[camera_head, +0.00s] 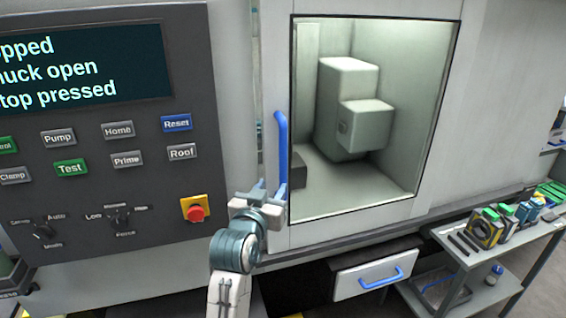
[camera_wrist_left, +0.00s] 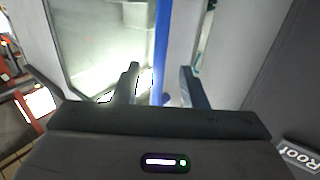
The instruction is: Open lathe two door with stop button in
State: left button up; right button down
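The lathe door (camera_head: 276,225) is a pale panel with a large window, and it looks shut. Its upright blue handle (camera_head: 282,150) is on the door's left side. The handle also shows in the wrist view (camera_wrist_left: 161,45). My left gripper (camera_head: 270,188) is at the handle's lower part. In the wrist view its two fingers (camera_wrist_left: 160,86) are apart on either side of the blue bar, with gaps visible. The red stop button (camera_head: 196,213) sits on a yellow plate on the control panel. The screen (camera_head: 85,68) reads partly "top pressed". My right gripper is out of view.
The dark control panel (camera_head: 110,195) with buttons and knobs stands left of the door. A white drawer (camera_head: 350,284) with a blue handle is below. A grey cart (camera_head: 478,258) with parts on it stands at the right. A pale block-shaped unit shows behind the window.

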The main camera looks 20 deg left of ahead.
aim_at(282, 167)
pick_arm(q)
jog(key=w+p, duration=0.1)
jog(key=w, duration=0.2)
jog(key=w+p, duration=0.1)
jog(key=w, duration=0.2)
jog(key=w+r+p, duration=0.1)
jog(key=w, duration=0.2)
jog(key=shift+w+p, duration=0.2)
jog(key=shift+p, duration=0.1)
jog(key=shift+w+f, duration=0.1)
jog(key=shift+w, duration=0.5)
grip_shut()
